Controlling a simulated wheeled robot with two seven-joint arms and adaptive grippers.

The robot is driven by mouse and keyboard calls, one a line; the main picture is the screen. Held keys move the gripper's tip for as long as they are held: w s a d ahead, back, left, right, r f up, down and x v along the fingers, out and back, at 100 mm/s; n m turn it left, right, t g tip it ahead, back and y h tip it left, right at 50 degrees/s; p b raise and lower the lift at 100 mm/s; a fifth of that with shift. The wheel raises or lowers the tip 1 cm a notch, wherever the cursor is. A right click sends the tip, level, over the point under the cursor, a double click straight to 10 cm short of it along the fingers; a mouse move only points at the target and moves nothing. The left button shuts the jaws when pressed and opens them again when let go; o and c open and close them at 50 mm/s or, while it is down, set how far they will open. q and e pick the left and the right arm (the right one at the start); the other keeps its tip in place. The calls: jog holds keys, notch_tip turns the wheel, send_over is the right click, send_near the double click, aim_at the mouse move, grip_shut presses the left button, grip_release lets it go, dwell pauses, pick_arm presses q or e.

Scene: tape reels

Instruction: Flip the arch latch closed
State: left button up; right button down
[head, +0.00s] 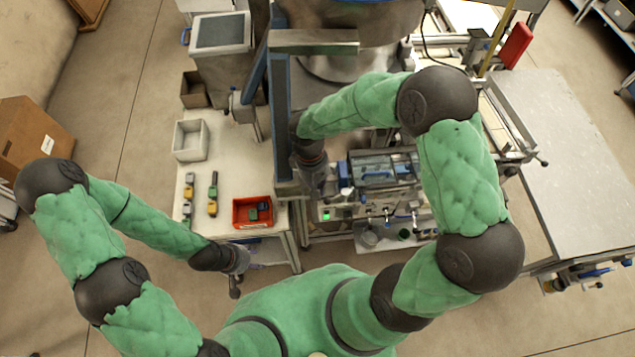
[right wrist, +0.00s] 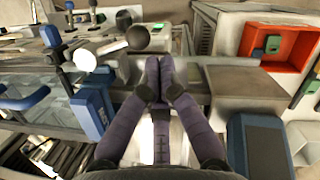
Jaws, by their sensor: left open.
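The machine with a blue-framed clear cover (head: 385,168) stands in the middle of the head view, beside my right gripper. I cannot pick out the arch latch for certain. My right gripper (head: 318,188) points down at the machine's left side, partly hidden by its own wrist. In the right wrist view the right gripper (right wrist: 160,72) has its two dark fingers together, with nothing seen between them. A metal bar (right wrist: 185,79) lies by the fingertips. My left gripper (head: 238,270) is open and empty, low in front of the white table.
A red bin (head: 252,211) with dark and green parts sits on the white table (head: 190,235). It also shows in the right wrist view (right wrist: 302,47). A blue upright (head: 280,110) stands left of my right gripper. A grey table (head: 560,150) lies to the right.

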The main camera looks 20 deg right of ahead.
jog(key=shift+s, duration=0.1)
dwell(0.3)
jog(key=shift+s+a+n, duration=0.15)
jog(key=shift+n, duration=0.25)
jog(key=shift+s+a+n, duration=0.1)
jog(key=shift+s+n, duration=0.35)
jog(key=shift+n, duration=0.15)
jog(key=s+d+n+t+h+b, duration=0.1)
jog(key=s+d+n+t+b, duration=0.1)
jog(key=s+n, duration=0.5)
jog(key=n, duration=0.4)
jog(key=shift+h, duration=0.4)
jog(key=shift+w, duration=0.2)
jog(key=shift+w+d, duration=0.3)
jog(key=shift+w, duration=0.25)
jog(key=shift+r, duration=0.15)
